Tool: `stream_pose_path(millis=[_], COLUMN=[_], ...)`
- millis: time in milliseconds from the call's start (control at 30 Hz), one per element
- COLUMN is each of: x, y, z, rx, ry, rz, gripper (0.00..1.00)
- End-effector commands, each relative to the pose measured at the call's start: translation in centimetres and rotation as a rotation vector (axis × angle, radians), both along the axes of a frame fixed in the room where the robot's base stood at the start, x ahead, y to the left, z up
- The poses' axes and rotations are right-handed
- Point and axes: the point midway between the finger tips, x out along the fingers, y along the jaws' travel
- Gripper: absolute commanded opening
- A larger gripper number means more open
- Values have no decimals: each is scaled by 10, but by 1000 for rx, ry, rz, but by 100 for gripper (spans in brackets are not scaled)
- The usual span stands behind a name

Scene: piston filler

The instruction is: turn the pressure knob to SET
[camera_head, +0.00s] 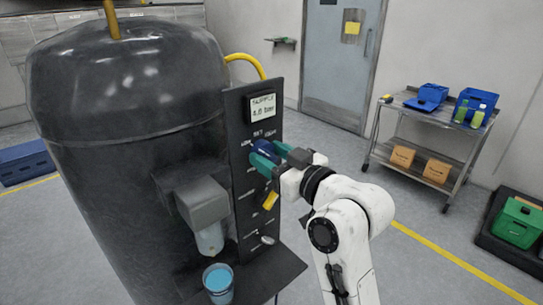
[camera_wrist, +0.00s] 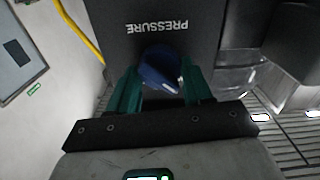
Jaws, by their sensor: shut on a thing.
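The pressure knob is a dark blue knob on the upper part of the black control panel (camera_head: 241,188). In the wrist view the knob (camera_wrist: 160,70) sits below the word PRESSURE, which appears upside down. My gripper (camera_head: 265,158) reaches the panel from the right. In the wrist view its two green fingers stand on either side of the knob, shut on it. The fingers partly hide the knob in the head view. I cannot read the knob's pointer or the small SET mark clearly. A display (camera_head: 262,107) above the knob reads SUPPLY with a bar value.
Lower on the panel are a yellow handle (camera_head: 270,200) and a grey lever (camera_head: 267,240). A large dark tank (camera_head: 120,150) stands left of the panel. A cup of blue liquid (camera_head: 218,284) stands under the nozzle. A cart (camera_head: 430,133) with blue bins is at right.

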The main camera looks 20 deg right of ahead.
Motion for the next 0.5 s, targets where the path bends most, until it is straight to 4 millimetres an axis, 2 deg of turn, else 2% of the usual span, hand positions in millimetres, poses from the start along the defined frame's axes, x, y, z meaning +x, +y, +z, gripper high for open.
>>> stream_pose_path(millis=[33,133,500], x=[0,0,0], y=[0,0,0], z=[0,0,2], rx=[0,0,74], ry=[0,0,25], rz=[0,0,0], gripper=[27,19,19])
